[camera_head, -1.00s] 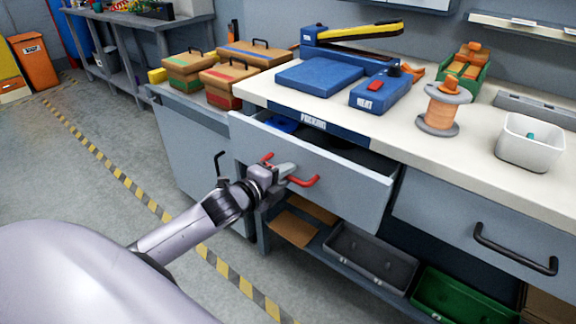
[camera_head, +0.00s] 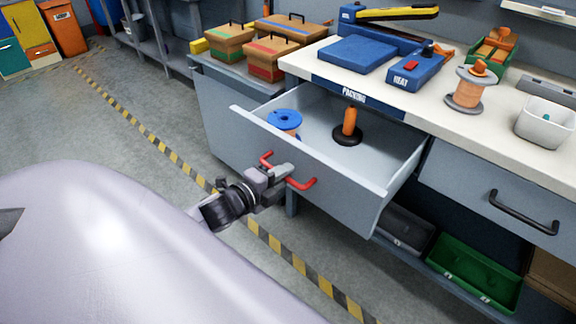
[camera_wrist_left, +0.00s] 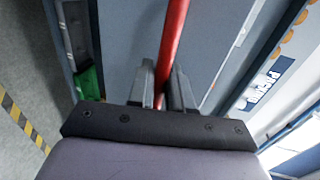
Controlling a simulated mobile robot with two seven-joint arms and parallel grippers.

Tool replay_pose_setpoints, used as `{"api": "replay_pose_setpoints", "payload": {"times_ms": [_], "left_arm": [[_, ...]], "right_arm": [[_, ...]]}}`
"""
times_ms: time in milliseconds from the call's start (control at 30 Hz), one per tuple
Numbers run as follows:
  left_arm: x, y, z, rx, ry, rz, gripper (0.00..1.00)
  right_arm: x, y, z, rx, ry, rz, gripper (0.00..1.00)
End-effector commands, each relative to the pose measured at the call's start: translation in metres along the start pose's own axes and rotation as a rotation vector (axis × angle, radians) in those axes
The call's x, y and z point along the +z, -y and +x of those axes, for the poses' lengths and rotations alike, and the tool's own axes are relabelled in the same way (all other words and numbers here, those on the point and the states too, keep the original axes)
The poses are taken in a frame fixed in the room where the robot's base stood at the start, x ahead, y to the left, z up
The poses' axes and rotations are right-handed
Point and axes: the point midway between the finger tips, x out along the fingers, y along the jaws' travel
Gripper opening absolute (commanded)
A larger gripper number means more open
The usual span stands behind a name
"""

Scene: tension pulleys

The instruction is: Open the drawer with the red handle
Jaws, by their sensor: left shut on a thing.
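The grey drawer (camera_head: 345,197) under the packing bench is pulled well out. Its red handle (camera_head: 302,184) is on the front panel. My left gripper (camera_head: 280,174) is shut on the middle of the handle. In the left wrist view the red handle (camera_wrist_left: 172,45) runs between the two fingers of the gripper (camera_wrist_left: 165,88). Inside the drawer are a blue spool (camera_head: 284,119) and an orange tool or spindle (camera_head: 349,122) on a black round base. My right gripper is not in view.
The white worktop (camera_head: 425,110) holds a blue heat sealer (camera_head: 415,70), a copper-coloured spool (camera_head: 467,88) and a white bin (camera_head: 545,122). A green crate (camera_head: 470,270) is on the lower shelf. Floor in front is clear, with striped tape (camera_head: 165,150).

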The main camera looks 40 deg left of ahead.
Motion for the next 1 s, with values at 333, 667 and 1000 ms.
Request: {"api": "replay_pose_setpoints", "payload": {"times_ms": [333,667,1000], "left_arm": [[0.0007,-0.0011,-0.0048,0.0,0.002,0.0,0.0],[0.0007,-0.001,-0.0046,0.0,0.002,0.0,0.35],[0.0003,-0.0011,-0.0098,0.0,0.001,0.0,0.35]], "right_arm": [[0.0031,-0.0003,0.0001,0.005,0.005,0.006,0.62],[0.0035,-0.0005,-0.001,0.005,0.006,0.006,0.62],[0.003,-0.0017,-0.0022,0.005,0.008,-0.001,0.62]]}}
